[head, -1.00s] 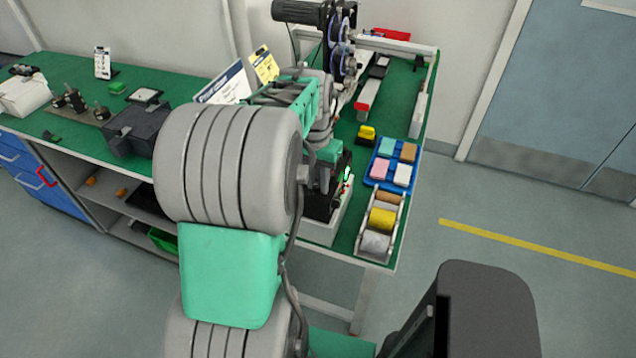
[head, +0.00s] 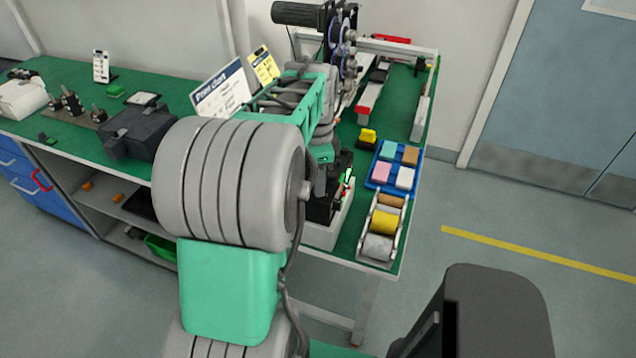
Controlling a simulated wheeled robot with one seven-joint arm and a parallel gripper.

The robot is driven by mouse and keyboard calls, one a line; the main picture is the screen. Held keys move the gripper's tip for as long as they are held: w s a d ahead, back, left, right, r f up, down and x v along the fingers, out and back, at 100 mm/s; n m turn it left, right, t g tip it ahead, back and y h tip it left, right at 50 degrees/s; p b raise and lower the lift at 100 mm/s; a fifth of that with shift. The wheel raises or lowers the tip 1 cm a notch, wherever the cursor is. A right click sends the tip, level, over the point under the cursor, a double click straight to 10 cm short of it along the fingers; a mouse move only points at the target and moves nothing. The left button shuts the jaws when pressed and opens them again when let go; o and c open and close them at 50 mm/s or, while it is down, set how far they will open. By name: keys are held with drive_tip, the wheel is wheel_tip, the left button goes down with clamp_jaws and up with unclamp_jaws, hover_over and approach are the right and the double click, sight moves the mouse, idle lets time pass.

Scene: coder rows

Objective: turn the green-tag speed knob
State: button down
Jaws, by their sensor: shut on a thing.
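The green tag (head: 348,176) stands up at the back right of a pale control box (head: 327,233) on the right-hand green bench. My gripper (head: 322,207) is dark and sits low over this box, just left of the tag. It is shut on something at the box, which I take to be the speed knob. The knob itself is hidden behind my gripper and arm, so its angle cannot be read. A small red part (head: 346,191) shows just below the tag.
A blue tray (head: 377,187) of coloured blocks and a rack of tape rolls (head: 363,250) stand close right of the box. A yellow-topped item (head: 368,135) is behind. A machine with reels (head: 343,50) stands at the back. Floor to the right is clear.

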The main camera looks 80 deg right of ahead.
drive_tip(key=shift+m, duration=1.2)
drive_tip(key=c, duration=1.2)
unclamp_jaws()
drive_tip(key=shift+r, duration=0.1)
drive_tip(key=r, duration=0.4)
drive_tip(key=r+b, duration=0.1)
drive_tip(key=r, duration=0.2)
drive_tip(key=shift+d+r, duration=0.2)
drive_tip(key=shift+r, duration=0.15)
